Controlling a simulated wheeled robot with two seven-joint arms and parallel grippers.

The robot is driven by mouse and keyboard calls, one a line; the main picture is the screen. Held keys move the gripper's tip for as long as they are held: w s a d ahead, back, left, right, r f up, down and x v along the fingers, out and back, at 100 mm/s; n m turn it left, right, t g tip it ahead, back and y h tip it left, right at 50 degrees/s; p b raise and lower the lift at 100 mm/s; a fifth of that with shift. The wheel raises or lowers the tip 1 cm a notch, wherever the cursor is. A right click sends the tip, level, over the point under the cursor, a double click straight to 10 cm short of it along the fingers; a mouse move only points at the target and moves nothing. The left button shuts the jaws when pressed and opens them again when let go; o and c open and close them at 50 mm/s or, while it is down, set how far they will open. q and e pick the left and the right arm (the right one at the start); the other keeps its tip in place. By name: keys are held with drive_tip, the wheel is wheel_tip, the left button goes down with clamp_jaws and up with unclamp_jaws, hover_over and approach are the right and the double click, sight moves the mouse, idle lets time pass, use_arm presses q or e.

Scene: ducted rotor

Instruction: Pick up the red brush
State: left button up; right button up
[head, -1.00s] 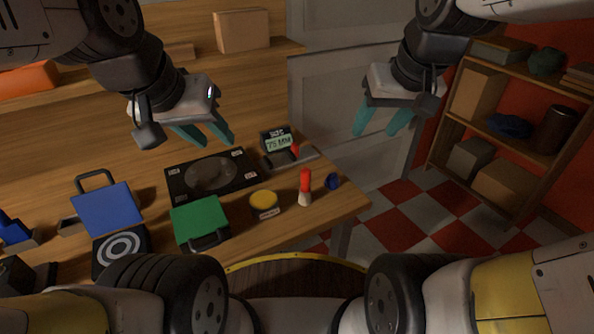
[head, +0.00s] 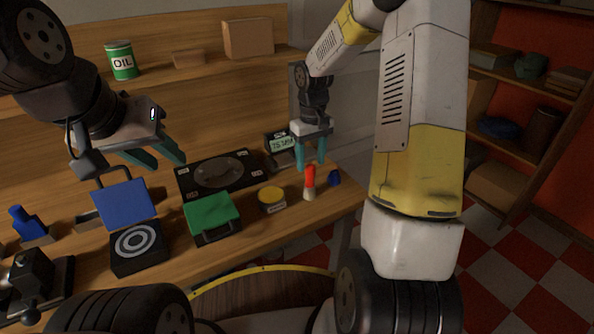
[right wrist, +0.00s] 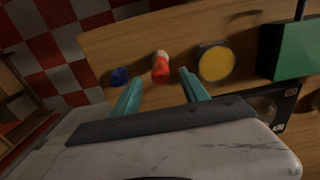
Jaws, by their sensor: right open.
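The red brush (head: 309,181) stands upright near the right end of the wooden workbench, with a red upper part and a pale lower end. In the right wrist view the brush (right wrist: 161,68) shows beyond the fingertips, between the lines of the two fingers. My right gripper (head: 313,168) is open, with its teal fingers pointing down just above and behind the brush. It also shows open and empty in the right wrist view (right wrist: 161,82). My left gripper (head: 169,162) is open and empty above the left part of the bench.
A blue object (head: 334,178) stands close right of the brush, and a yellow-topped tin (head: 271,197) stands left of it. A green case (head: 212,215) and a black plate (head: 217,175) lie further left. A display device (head: 280,144) stands behind.

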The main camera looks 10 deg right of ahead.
sight(310, 177)
wheel_tip(310, 177, down, 7)
drive_tip(key=shift+r, duration=0.2)
clamp_jaws()
